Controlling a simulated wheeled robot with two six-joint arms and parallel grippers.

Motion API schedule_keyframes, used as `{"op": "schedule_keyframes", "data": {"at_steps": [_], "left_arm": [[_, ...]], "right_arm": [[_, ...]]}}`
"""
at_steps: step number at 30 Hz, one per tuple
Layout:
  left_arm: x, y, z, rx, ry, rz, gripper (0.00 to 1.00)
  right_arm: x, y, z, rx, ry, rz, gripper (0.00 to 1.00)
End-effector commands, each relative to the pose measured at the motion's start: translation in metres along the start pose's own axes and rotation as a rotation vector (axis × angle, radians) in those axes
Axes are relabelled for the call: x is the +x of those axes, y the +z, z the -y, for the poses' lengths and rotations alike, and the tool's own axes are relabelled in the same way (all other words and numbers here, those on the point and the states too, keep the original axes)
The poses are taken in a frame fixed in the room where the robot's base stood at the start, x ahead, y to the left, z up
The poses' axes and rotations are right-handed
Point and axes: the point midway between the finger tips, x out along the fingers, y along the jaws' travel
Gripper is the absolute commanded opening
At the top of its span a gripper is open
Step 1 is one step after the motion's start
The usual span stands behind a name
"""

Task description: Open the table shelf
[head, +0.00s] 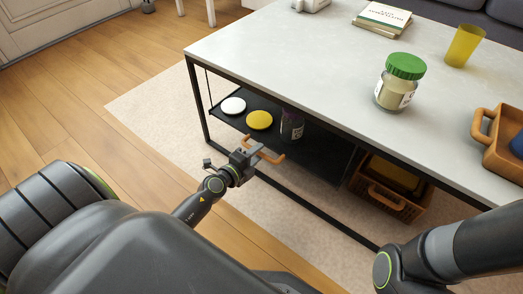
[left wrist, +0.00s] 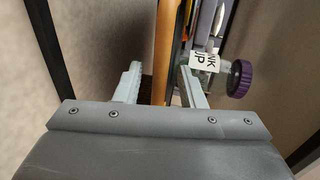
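The table (head: 290,50) has a pale top and a black frame. Under it is a dark shelf (head: 318,160) holding a white round item (head: 233,106), a yellow round item (head: 259,120) and a dark jar (head: 291,125). A wooden handle (head: 270,157) shows at the shelf's front edge. My left gripper (head: 252,154) is at this handle. In the left wrist view, the gripper (left wrist: 160,85) is open, with the wooden handle (left wrist: 162,45) between its two fingers in the picture; contact cannot be told. The jar's purple lid (left wrist: 241,78) shows right of the fingers. My right gripper is out of view.
A brown basket (head: 390,195) sits under the table to the right. On top are a green-lidded jar (head: 396,92), a yellow cup (head: 463,46), books (head: 382,18) and an orange-brown tray (head: 486,142). The floor (head: 90,100) at left is clear.

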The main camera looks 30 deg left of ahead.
Motion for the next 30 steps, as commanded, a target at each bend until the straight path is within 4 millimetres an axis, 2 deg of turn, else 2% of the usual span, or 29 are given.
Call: {"op": "schedule_keyframes", "data": {"at_steps": [1, 6, 17, 20, 26, 30], "left_arm": [[0.009, 0.000, -0.001, 0.000, -0.001, 0.000, 0.36], [0.026, 0.000, -0.001, -0.001, 0.000, -0.001, 0.36], [0.032, 0.000, 0.000, -0.001, 0.001, 0.000, 0.36], [0.032, 0.000, 0.000, 0.000, 0.001, 0.000, 0.27], [0.031, 0.000, -0.001, 0.000, 0.003, 0.000, 0.01], [0.031, 0.000, -0.003, 0.000, 0.005, -0.001, 0.00]], "right_arm": [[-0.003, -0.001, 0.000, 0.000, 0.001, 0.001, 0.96], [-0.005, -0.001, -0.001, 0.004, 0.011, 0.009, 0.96], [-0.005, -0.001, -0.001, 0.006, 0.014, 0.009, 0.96], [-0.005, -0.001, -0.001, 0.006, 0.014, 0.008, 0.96], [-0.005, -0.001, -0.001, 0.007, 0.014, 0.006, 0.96], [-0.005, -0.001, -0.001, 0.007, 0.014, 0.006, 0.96]]}}
